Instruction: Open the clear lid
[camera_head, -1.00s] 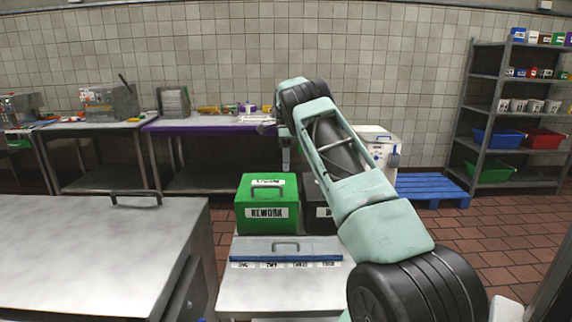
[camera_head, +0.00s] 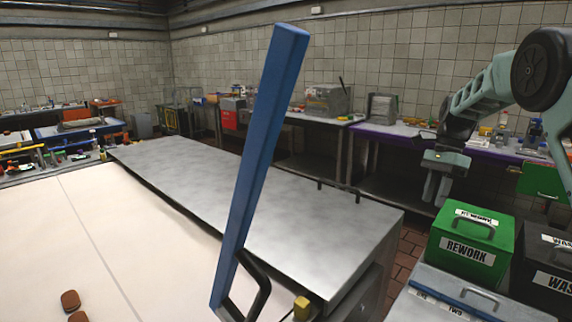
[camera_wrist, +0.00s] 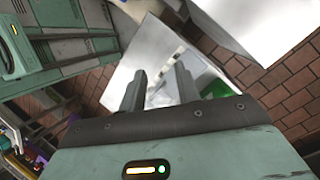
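No lid stands out clearly as see-through. A tall blue bar (camera_head: 258,165) with a black handle (camera_head: 254,288) rises close to me in the middle of the head view; I cannot tell whether it edges a clear lid. A low bin lid (camera_head: 462,291) with a blue strip, a handle and labels is at the lower right. My gripper (camera_head: 436,190) hangs fingers down, above and left of the green REWORK box, touching nothing. In the wrist view my gripper (camera_wrist: 160,82) has its two fingers apart with nothing between them.
A green REWORK box (camera_head: 465,245) and a black box (camera_head: 548,270) stand at the right. A steel table (camera_head: 290,222) lies behind the bar. A pale surface (camera_head: 130,245) with brown pieces (camera_head: 70,300) fills the lower left. Benches line the back wall.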

